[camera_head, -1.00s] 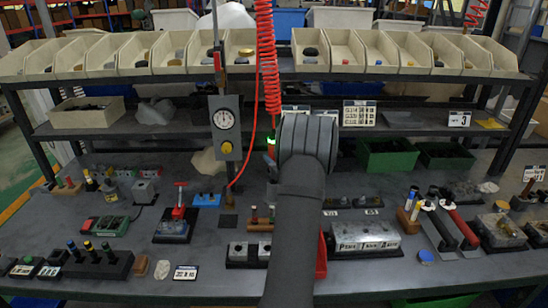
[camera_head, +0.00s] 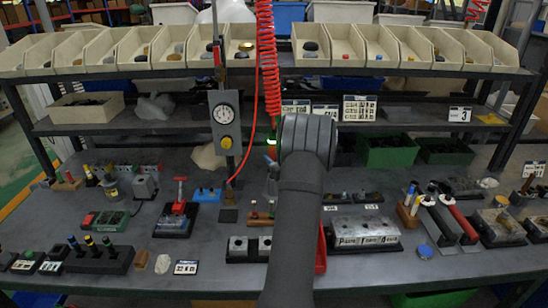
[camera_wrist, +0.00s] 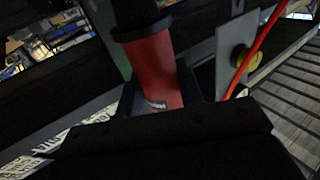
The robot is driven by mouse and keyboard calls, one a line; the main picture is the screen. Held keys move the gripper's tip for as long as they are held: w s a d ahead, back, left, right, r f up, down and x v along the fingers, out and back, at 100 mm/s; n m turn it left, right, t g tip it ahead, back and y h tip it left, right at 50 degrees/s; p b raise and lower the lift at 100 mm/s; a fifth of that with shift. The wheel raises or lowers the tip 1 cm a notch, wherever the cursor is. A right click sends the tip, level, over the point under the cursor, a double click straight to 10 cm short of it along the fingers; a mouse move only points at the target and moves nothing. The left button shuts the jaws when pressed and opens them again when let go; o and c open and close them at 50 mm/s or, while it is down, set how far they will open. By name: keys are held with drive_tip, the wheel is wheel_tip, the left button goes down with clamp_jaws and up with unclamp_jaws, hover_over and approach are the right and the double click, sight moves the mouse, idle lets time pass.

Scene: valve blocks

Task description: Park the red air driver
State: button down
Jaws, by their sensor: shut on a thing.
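The red air driver (camera_wrist: 154,68) is a red cylinder with a black collar, seen close up in the wrist view. My gripper (camera_wrist: 158,92) is shut on it, with a dark finger showing on either side of the red body. The driver's lower end is hidden behind the black gripper body. In the head view my own arm hides most of the gripper and driver. A red coiled hose (camera_head: 268,65) hangs from above, ending close to the left of my arm. No parking holder for the driver can be made out with certainty.
A grey gauge panel (camera_head: 226,130) with a yellow knob stands left of my arm; the knob (camera_wrist: 242,57) also shows in the wrist view. A thin red hose (camera_wrist: 262,48) runs past it. Valve blocks (camera_head: 365,231) and green bins (camera_head: 390,152) crowd the bench.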

drive_tip(key=shift+f, duration=1.15)
drive_tip(key=c, duration=0.9)
unclamp_jaws()
drive_tip(key=shift+f, duration=0.15)
drive_tip(key=v, duration=0.7)
drive_tip(key=shift+s+d, duration=0.1)
drive_tip(key=shift+s, duration=0.1)
drive_tip(key=shift+w, duration=0.1)
